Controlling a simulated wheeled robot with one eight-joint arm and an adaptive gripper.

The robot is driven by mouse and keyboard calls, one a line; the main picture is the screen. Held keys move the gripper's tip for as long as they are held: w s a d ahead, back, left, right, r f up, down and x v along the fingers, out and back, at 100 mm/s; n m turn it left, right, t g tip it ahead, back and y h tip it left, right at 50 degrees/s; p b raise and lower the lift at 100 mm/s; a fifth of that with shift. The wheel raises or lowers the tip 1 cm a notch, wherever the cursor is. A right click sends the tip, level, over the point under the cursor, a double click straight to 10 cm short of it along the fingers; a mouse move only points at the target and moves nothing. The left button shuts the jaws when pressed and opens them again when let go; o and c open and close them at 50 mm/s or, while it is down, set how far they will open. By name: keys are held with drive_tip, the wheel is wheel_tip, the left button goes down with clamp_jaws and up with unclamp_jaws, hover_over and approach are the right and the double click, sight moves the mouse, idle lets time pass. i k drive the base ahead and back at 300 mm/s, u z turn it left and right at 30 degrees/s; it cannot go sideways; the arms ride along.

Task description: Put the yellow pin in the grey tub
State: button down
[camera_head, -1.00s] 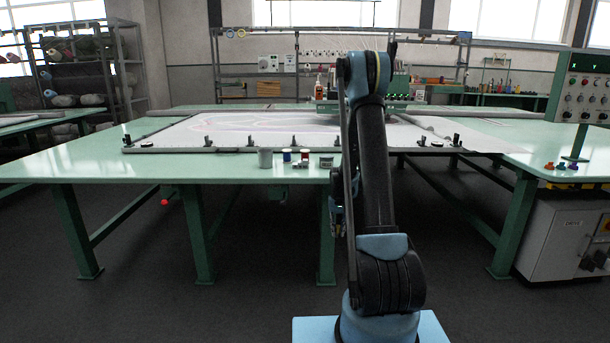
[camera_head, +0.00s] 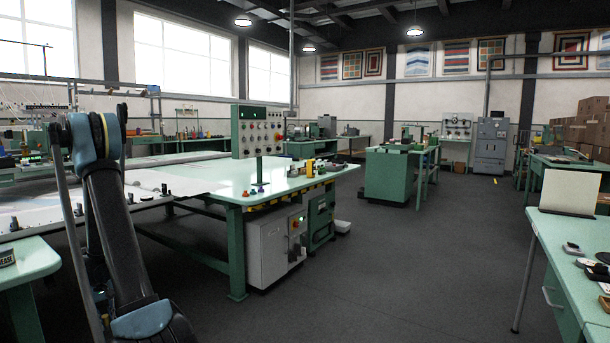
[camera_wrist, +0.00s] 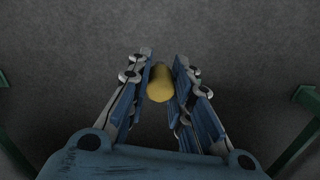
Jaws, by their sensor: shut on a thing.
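In the wrist view, my gripper (camera_wrist: 160,75) is shut on the yellow pin (camera_wrist: 160,83), whose rounded yellow body shows between the two blue finger pads. In the head view my arm stands at the left, and the gripper itself is hidden. The grey tub is not in view now in either camera.
A green table (camera_head: 240,190) with a control panel (camera_head: 257,131) and small items on top stands left of centre. A white cabinet (camera_head: 275,248) is under it. Another green table (camera_head: 565,262) is at the right. The grey floor (camera_head: 410,270) between is open.

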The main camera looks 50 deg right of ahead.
sight(333, 170)
drive_tip(key=z, duration=2.7)
drive_tip(key=i, duration=3.75)
